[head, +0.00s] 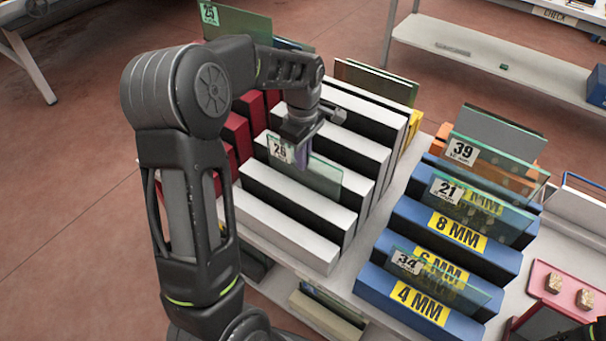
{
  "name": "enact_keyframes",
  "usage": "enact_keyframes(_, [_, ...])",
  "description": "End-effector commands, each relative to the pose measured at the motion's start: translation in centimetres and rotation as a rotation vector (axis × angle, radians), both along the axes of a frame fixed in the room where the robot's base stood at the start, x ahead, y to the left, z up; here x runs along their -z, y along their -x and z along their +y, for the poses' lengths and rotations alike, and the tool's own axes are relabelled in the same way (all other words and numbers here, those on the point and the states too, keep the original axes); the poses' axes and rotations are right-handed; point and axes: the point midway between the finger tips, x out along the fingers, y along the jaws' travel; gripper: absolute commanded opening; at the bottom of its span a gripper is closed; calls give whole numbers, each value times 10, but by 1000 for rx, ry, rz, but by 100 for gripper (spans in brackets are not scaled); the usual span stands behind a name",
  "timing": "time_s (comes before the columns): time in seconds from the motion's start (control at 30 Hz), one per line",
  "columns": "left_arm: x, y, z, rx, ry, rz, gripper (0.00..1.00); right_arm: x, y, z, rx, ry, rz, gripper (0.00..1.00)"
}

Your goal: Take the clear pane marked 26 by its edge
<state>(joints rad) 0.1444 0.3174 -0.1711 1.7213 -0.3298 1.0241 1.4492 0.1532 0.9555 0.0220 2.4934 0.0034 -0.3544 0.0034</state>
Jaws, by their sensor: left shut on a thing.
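The clear pane marked 26 (325,179) is a greenish see-through sheet with a white label at its upper left. It stands upright among the white rack blocks (290,236). I cannot tell whether its lower edge rests in the slot or is lifted clear. My left gripper (302,155) reaches down from above and is shut on the pane's upper edge, just right of the label. The gripper hides part of that edge.
A pane marked 25 (240,23) stands behind my left arm, near red blocks (237,135). A pink tray (541,283) holds small tan blocks. A shelf (470,65) stands behind.

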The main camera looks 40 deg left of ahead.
Motion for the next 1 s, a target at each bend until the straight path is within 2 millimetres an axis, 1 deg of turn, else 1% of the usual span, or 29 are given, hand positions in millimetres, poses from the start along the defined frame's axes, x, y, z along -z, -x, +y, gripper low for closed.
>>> enact_keyframes(0.37, [-4, -1, 0, 0, -1, -4, 0, 0, 0, 0, 0, 0, 0, 34])
enact_keyframes(0.57, [-19, -2, 0, 0, -1, -6, 0, 2, 0, 0, 0, 0, 0, 34])
enact_keyframes(0.77, [-45, -2, 0, 0, -1, -6, 0, 4, -1, 0, -1, -1, -1, 34])
enact_keyframes(1.0, [-89, -2, 0, 1, -1, -7, 0, 7, -1, 0, -1, -2, -3, 34])
